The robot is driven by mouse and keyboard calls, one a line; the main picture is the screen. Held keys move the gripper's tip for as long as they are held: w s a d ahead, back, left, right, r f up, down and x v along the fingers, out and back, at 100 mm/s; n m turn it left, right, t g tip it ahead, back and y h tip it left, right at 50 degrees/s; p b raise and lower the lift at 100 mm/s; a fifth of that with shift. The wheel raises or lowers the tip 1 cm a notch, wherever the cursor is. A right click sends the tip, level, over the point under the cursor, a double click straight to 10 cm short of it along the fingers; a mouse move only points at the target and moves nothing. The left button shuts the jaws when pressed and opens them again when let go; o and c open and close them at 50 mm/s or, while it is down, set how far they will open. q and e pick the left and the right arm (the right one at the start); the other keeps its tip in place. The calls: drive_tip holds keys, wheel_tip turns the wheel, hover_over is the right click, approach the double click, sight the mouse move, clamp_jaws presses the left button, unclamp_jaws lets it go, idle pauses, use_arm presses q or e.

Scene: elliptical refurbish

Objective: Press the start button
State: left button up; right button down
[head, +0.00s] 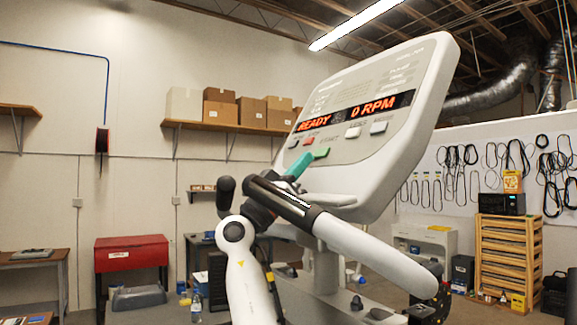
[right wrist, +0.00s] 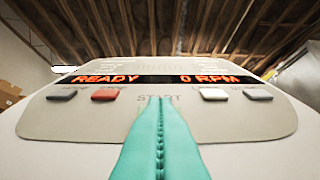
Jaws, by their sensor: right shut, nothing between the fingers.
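The exercise machine's console (head: 372,165) is light grey and tilted, with a red-lit display (head: 353,109) reading READY and 0 RPM. A green start button (head: 322,152) shows on its lower face in the head view. My right gripper (head: 308,160) has teal fingers, shut and empty, with the tips right at the button's lower left side. I cannot tell whether they touch it. In the right wrist view, the shut fingers (right wrist: 160,104) point at the START label (right wrist: 158,97) and hide the button. My left gripper is not in view.
A red button (right wrist: 105,95) and a dark grey button (right wrist: 61,96) sit left of the START label. A white button (right wrist: 213,94) and another grey button (right wrist: 258,94) sit right of it. A wooden rack (head: 509,255) and red cabinet (head: 131,258) stand well behind.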

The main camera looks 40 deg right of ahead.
sight(321, 153)
drive_tip(key=shift+p+x, duration=0.4)
drive_tip(key=shift+x, duration=0.7)
drive_tip(key=shift+d+r, duration=0.1)
drive_tip(key=shift+r, duration=0.05)
